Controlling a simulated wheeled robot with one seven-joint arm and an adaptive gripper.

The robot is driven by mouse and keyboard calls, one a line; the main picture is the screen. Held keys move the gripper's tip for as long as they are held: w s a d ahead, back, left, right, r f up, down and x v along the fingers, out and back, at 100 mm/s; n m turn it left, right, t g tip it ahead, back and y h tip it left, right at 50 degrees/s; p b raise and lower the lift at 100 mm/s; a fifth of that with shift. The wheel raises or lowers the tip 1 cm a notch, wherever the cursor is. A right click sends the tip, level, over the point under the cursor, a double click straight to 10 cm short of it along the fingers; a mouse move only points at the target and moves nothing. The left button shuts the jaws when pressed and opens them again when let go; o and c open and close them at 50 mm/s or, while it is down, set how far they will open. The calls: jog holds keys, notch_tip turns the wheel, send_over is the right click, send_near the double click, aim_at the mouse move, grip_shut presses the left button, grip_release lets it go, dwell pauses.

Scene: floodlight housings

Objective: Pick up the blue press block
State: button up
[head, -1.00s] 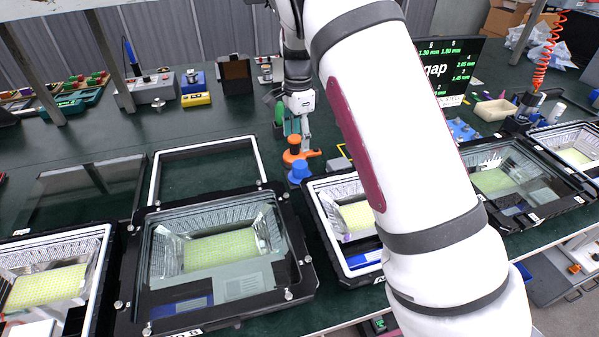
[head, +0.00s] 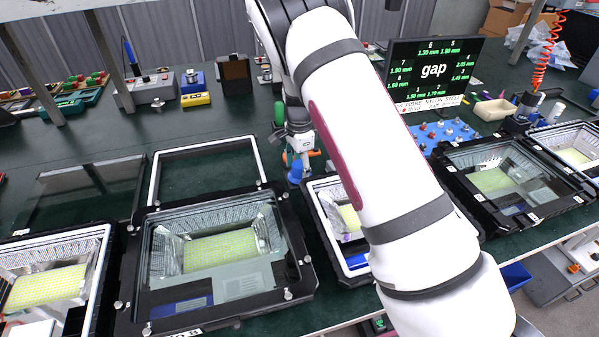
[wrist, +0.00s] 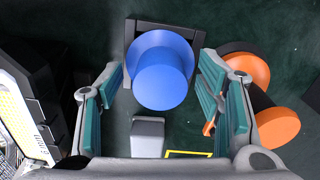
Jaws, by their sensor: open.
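The blue press block (wrist: 160,72) has a round knob on a wider round base. In the wrist view it stands on the dark green bench at top centre, just ahead of and between my open fingers. In the head view the blue press block (head: 295,172) shows only in part, beside my gripper. My gripper (wrist: 162,95) is open, one teal-padded finger on each side, with nothing held. In the head view my gripper (head: 303,158) is low over the bench, partly hidden by my arm. I cannot tell whether a finger touches the block.
An orange and black tool (wrist: 262,95) lies close to the right finger. A small grey block (wrist: 148,137) and a yellow outline (wrist: 188,155) are below the blue block. A floodlight housing (wrist: 22,110) is at the left. A dark bracket (wrist: 135,40) sits behind the block.

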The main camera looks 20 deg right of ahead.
aim_at(299, 164)
jog(key=shift+c, duration=0.5)
jog(key=c, duration=1.3)
jog(key=shift+r, duration=0.1)
notch_tip(299, 164, up, 10)
